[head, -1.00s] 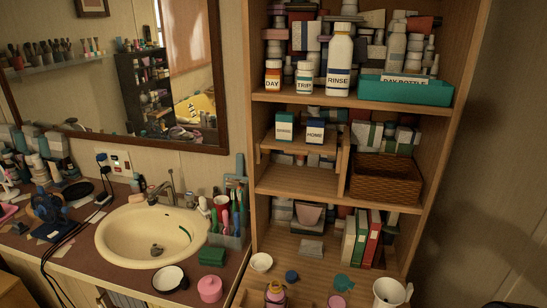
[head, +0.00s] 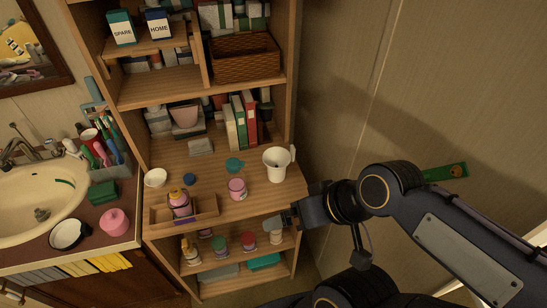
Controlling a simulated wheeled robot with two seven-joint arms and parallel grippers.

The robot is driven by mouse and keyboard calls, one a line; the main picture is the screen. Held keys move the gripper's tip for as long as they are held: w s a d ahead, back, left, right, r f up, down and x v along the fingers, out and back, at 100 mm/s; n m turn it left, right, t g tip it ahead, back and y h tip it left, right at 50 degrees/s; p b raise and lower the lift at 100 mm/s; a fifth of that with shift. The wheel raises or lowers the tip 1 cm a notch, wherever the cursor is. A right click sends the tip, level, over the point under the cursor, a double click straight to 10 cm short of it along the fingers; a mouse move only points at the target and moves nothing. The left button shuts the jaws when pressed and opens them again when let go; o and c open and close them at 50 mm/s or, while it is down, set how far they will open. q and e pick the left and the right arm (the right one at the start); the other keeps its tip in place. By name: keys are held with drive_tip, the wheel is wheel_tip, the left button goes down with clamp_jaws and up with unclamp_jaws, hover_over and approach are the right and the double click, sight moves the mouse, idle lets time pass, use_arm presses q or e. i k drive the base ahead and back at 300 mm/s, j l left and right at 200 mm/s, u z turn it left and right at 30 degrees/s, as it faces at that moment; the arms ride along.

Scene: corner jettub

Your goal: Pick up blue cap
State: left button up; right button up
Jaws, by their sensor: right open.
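The blue cap (head: 189,180) is a small dark blue disc lying on the wooden counter of the shelf unit. My right gripper (head: 273,222) reaches in from the right, pointing left, at the counter's front right edge. It is open and empty, well to the right of the cap and apart from it. My left gripper is out of view.
The bottle stands in a wooden tray (head: 207,217) in front of the cap. A pink jar (head: 237,189), a teal lid (head: 235,165) and a white mug (head: 276,164) stand to the right. Shelves with boxes rise behind. A wall closes the right side.

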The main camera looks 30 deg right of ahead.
sight(189, 179)
drive_tip(key=i+u, duration=0.15)
drive_tip(key=u, duration=0.25)
drive_tip(key=i+l+u, duration=0.1)
drive_tip(key=u, duration=0.35)
drive_tip(key=l+u, duration=0.2)
drive_tip(key=u, duration=0.2)
drive_tip(key=i, duration=0.05)
